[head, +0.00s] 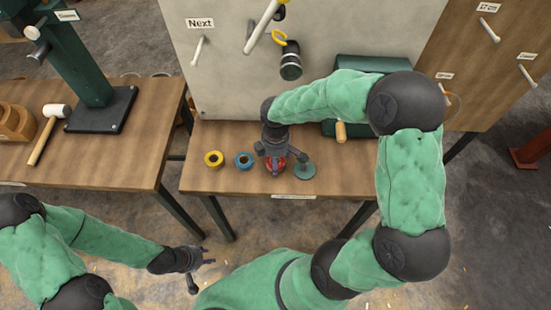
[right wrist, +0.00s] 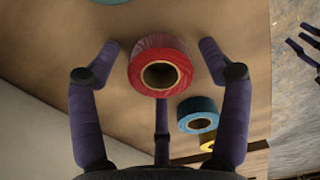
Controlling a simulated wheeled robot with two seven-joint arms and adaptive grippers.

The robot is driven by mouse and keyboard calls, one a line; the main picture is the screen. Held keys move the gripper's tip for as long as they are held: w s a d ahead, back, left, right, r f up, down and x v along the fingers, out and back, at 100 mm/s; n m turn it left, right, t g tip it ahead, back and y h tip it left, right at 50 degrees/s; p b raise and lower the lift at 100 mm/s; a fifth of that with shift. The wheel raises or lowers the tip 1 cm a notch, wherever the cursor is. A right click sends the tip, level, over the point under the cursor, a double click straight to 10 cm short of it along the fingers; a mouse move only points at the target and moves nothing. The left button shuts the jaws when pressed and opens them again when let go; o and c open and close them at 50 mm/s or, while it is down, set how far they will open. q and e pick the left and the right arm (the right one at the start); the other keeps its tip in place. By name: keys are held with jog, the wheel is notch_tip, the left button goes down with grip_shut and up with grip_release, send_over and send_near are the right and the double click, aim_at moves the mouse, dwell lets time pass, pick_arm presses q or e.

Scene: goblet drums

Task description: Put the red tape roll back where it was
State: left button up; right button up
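The red tape roll (head: 276,168) lies on the right-hand bench, partly hidden under my right gripper (head: 275,155) in the head view. In the right wrist view the red tape roll (right wrist: 160,52) sits between the spread fingers of my right gripper (right wrist: 161,55), with gaps on both sides. That gripper is open and not closed on the roll. My left gripper (head: 201,266) is open and empty, low in front of the benches.
A yellow roll (head: 214,159) and a blue roll (head: 244,161) lie left of the red one. A green disc (head: 304,170) is close on its right. A board (head: 225,75) rises behind the bench. A mallet (head: 46,134) lies on the left bench.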

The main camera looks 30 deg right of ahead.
pick_arm(q)
notch_tip(320, 180, up, 5)
jog(key=p, duration=0.4)
jog(key=shift+f+p, duration=0.1)
jog(key=shift+p, duration=0.3)
pick_arm(e)
notch_tip(320, 180, up, 12)
jog(key=shift+r, duration=0.15)
pick_arm(q)
jog(key=shift+s, duration=0.1)
